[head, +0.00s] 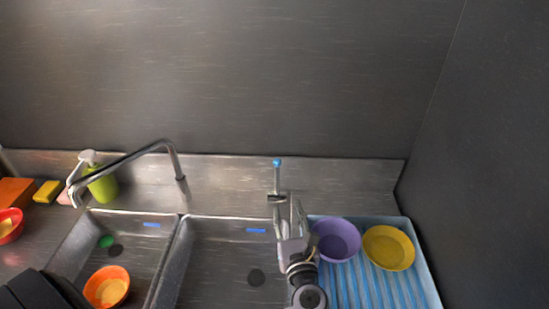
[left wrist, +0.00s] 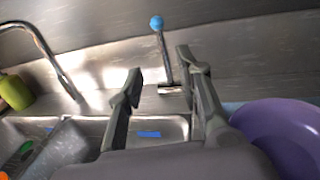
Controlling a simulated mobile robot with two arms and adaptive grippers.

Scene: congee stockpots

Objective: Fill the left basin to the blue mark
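The left basin (head: 135,255) has a blue mark (head: 152,225) on its back wall. I see no water standing in it. The faucet spout (head: 125,158) reaches left over this basin, and no stream shows. A tap lever with a blue knob (head: 277,162) stands upright behind the right basin; the knob also shows in the left wrist view (left wrist: 157,22). My left gripper (head: 287,207) is open in front of the lever. In the left wrist view the lever appears between its fingertips (left wrist: 160,62), apart from both. My right gripper is not in view.
An orange bowl (head: 107,287), a green item (head: 106,241) and a dark drain (head: 116,251) are in the left basin. The right basin (head: 215,260) is empty. Purple (head: 336,240) and yellow (head: 389,248) bowls sit on a blue rack (head: 428,275). A green soap bottle (head: 103,186) stands behind.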

